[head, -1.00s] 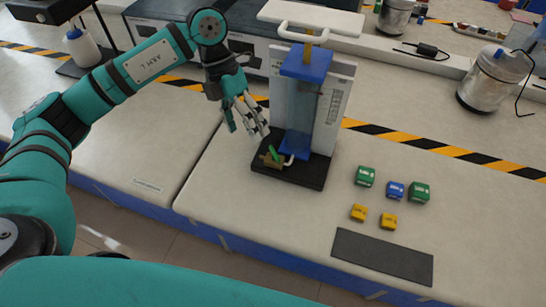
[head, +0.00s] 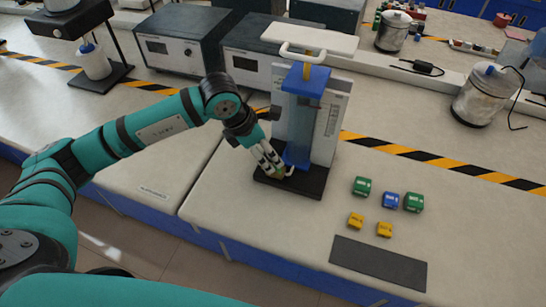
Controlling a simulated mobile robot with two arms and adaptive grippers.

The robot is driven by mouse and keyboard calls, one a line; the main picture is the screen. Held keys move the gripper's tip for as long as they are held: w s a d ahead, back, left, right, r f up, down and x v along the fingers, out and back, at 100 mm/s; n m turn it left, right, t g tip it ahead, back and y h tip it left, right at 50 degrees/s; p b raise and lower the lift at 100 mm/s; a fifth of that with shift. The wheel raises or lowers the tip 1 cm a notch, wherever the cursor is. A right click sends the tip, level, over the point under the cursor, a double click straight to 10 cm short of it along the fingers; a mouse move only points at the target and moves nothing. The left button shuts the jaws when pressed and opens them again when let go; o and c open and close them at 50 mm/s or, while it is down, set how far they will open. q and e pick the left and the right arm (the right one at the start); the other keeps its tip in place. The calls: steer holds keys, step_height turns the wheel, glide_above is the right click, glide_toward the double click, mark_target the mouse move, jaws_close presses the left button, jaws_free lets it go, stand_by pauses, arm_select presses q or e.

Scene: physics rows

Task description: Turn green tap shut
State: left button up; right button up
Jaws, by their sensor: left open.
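The green tap is mostly hidden behind my left gripper (head: 272,170), low at the front of the blue and clear column apparatus (head: 303,120). The apparatus stands on a black base (head: 305,183) on the bench. A short white spout (head: 289,171) shows just right of the fingertips. My left gripper is open, with its fingers pointing down at the tap. I cannot tell whether the fingers touch it or which way the handle points. My right gripper is not in view.
Two green blocks (head: 362,186) (head: 413,202), a blue block (head: 390,201) and two yellow blocks (head: 356,220) (head: 384,229) sit right of the base, near a dark mat (head: 378,262). Grey instruments (head: 180,45) stand behind. The bench left of the base is clear.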

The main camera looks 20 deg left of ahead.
arm_select(q)
steer(key=x, duration=0.6)
steer(key=shift+p, duration=0.4)
steer(key=shift+c, duration=0.4)
steer(key=c, duration=1.1)
